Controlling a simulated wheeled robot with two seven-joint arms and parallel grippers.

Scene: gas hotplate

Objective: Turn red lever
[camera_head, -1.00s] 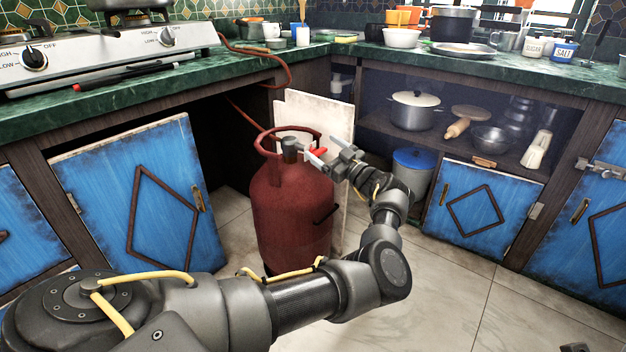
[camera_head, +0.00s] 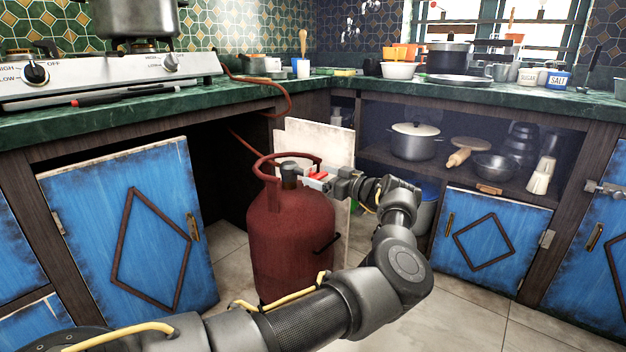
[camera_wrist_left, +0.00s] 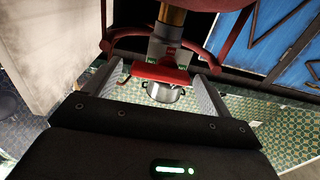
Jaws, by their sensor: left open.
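The red gas cylinder (camera_head: 292,240) stands upright on the floor in front of the open cabinet space. The red lever (camera_head: 318,175) sits at the side of the grey valve (camera_head: 289,174) inside the cylinder's top ring. In the left wrist view the red lever (camera_wrist_left: 160,73) lies crosswise between the two fingers, near their tips. My left gripper (camera_head: 322,181) is open, with a finger on either side of the lever; it also shows in the left wrist view (camera_wrist_left: 165,88). I cannot tell whether the fingers touch the lever. My right gripper is not in view.
The cylinder's red ring (camera_head: 286,158) surrounds the valve closely. A red hose (camera_head: 284,105) runs down from the counter. White boards (camera_head: 320,138) lean behind the cylinder, and a blue door (camera_head: 130,235) stands to the left. The floor at right is clear.

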